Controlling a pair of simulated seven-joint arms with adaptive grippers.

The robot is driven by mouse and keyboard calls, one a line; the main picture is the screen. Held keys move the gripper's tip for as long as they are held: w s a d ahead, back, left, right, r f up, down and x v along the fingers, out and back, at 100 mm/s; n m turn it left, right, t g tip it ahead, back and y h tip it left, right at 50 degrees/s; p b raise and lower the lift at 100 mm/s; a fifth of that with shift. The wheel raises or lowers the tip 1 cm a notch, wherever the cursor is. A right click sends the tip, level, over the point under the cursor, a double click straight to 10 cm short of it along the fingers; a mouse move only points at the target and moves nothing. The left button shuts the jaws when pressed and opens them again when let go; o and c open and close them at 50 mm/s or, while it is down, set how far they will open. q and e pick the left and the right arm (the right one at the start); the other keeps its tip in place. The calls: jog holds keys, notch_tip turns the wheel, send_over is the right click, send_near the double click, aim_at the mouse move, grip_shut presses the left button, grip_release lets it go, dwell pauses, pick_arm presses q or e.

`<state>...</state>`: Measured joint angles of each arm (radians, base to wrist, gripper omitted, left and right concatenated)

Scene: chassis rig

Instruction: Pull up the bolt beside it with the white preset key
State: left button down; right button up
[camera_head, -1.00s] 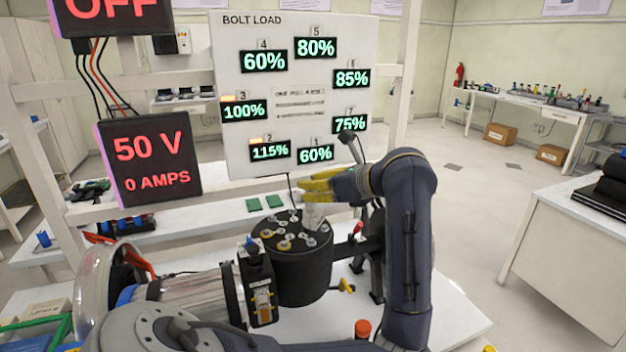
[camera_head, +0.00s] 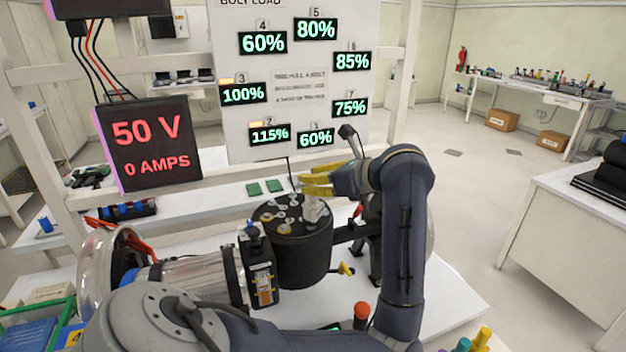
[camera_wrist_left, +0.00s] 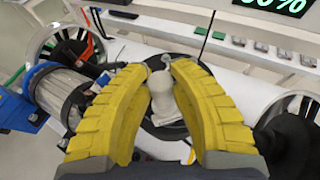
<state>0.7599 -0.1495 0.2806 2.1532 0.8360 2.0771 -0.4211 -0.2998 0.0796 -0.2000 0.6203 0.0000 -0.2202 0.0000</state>
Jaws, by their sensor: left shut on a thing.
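My left gripper (camera_head: 306,184) has yellow fingers and reaches in over the black drum (camera_head: 303,262) from the right. It is shut on the white preset key (camera_head: 315,209), which stands roughly upright at the right side of the drum's top. In the left wrist view the white key (camera_wrist_left: 163,98) is between the yellow fingers (camera_wrist_left: 162,80). Several silver and brass-coloured bolts (camera_head: 283,225) sit in a ring on the drum's top. I cannot tell whether the key is seated on a bolt; its lower end is hard to make out. My right gripper is not in view.
The bolt load board (camera_head: 298,100) behind reads 60% at bolt 1, 115% at 2 and 100% at 3. A dark display (camera_head: 150,147) shows 50 V and 0 AMPS.

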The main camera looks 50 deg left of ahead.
pick_arm(q)
jog(key=shift+f, duration=1.05)
dwell(1.9)
jog(key=shift+r, duration=0.1)
jog(key=shift+r, duration=3.5)
jog(key=shift+w, duration=0.1)
